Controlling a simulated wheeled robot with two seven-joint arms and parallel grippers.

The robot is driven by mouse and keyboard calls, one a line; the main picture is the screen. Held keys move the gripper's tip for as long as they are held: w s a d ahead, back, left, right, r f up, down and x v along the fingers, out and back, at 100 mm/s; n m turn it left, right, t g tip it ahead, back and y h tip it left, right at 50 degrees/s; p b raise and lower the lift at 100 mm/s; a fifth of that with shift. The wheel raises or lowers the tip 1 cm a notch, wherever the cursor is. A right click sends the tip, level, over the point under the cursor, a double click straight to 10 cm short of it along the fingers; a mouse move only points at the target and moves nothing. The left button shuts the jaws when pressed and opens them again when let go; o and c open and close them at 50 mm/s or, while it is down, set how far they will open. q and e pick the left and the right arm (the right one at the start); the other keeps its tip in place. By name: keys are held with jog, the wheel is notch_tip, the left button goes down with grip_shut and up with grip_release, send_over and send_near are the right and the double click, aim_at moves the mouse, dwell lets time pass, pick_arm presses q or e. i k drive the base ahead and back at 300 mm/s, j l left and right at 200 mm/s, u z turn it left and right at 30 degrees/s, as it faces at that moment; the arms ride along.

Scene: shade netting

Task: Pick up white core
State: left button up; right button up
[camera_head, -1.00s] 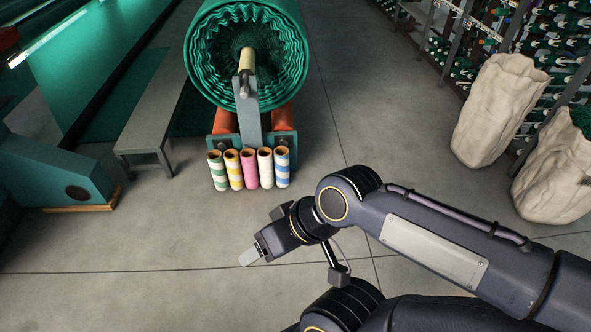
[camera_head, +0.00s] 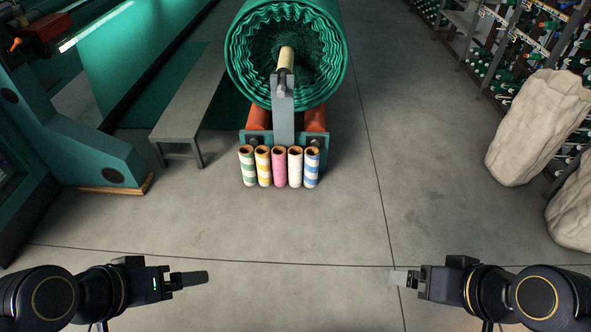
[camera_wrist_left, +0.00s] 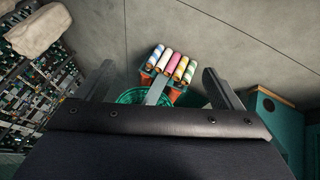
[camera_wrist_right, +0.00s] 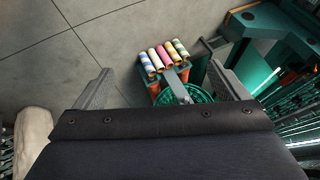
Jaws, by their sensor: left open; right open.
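The white core (camera_head: 295,167) stands upright in a row of cores on the floor, in front of the netting roll's stand. It is between the pink core (camera_head: 279,167) and the blue-striped core (camera_head: 311,167). The row also shows in both wrist views, with the white core (camera_wrist_left: 167,60) there and again in the right wrist view (camera_wrist_right: 155,60). My left gripper (camera_head: 190,278) is low at the left, open and empty, apart from the cores. My right gripper (camera_head: 402,278) is low at the right, open and empty, also apart from them.
A yellow-striped core (camera_head: 263,167) and a green-striped core (camera_head: 247,167) complete the row's left side. A large green netting roll (camera_head: 330,85) hangs behind. A grey bench (camera_head: 195,105) stands to the left, pale sacks (camera_head: 535,125) to the right. The floor before the cores is clear.

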aim_at(294, 153)
jog(key=i+j, duration=0.25)
jog(key=i, duration=0.3)
jog(key=i+j+z, duration=0.1)
jog(key=i+j, duration=0.15)
jog(key=i, duration=0.35)
jog(key=i+j, duration=0.35)
jog(key=i, duration=0.2)
jog(key=i+j, duration=0.3)
jog(key=i, duration=0.25)
jog(key=i+j+z, duration=0.1)
jog(key=i+j, duration=0.2)
jog(key=i, duration=0.3)
jog(key=i+j, duration=0.35)
jog(key=i, duration=0.2)
